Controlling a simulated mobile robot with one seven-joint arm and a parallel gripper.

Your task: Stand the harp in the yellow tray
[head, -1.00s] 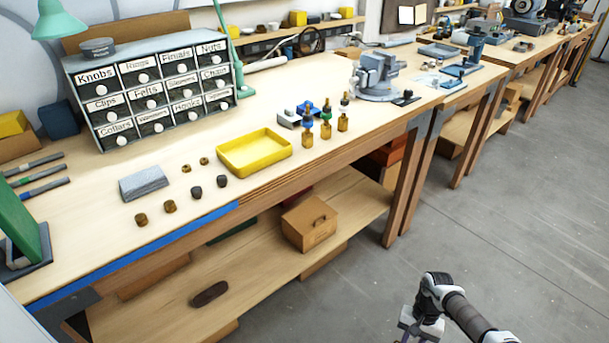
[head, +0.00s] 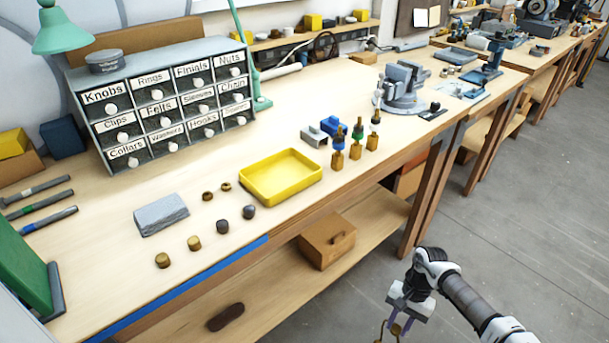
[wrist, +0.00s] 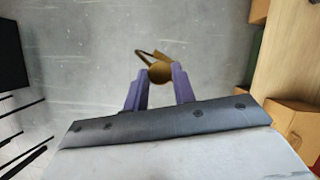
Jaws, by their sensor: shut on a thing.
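The harp is a thin brass-coloured loop (head: 383,328) with a round brass part at its base, hanging below my gripper (head: 401,320) at the bottom of the head view. In the wrist view the harp (wrist: 159,71) sits between the two purple fingertips of my gripper (wrist: 160,83), which are shut on it. Part of the loop is cut off by the head view's lower edge. The yellow tray (head: 281,178) lies empty on the workbench, up and left of my gripper, well apart from it.
The workbench (head: 110,240) carries a grey block (head: 161,214), several small knobs left of the tray, and several brass sockets (head: 338,160) right of it. A vise (head: 402,88) stands farther right. A wooden box (head: 327,240) is on the lower shelf. The floor around my gripper is clear.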

